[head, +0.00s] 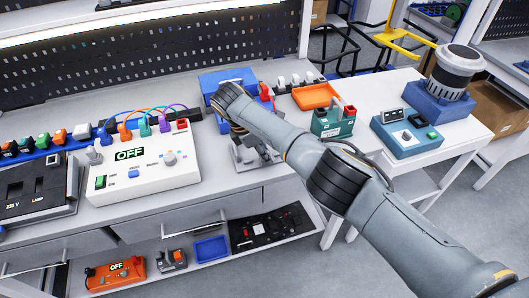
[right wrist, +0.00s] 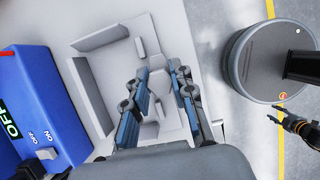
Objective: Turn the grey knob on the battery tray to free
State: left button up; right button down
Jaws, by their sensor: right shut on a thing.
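The battery tray is a pale grey, walled tray (right wrist: 92,92) in the right wrist view. It also shows in the head view (head: 246,160), partly behind my right arm. My right gripper (right wrist: 161,80) reaches down into the tray with its fingers on either side of a small grey part, the knob (right wrist: 159,86). It is shut on this knob, whose position marking cannot be read. In the head view the fingertips are mostly hidden by the wrist. A dark hand-like part at the right edge of the right wrist view appears to be my left gripper (right wrist: 292,124); its fingers are unclear.
A blue box (right wrist: 36,100) marked OFF and ON stands close beside the tray. In the head view, a white control box (head: 143,180) reading OFF is left of the tray.

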jog(key=c, duration=1.1)
grip_release()
jog(key=shift+a+r, duration=0.1)
jog(key=shift+r, duration=0.15)
jog(key=v, duration=1.1)
jog(key=shift+r, duration=0.3)
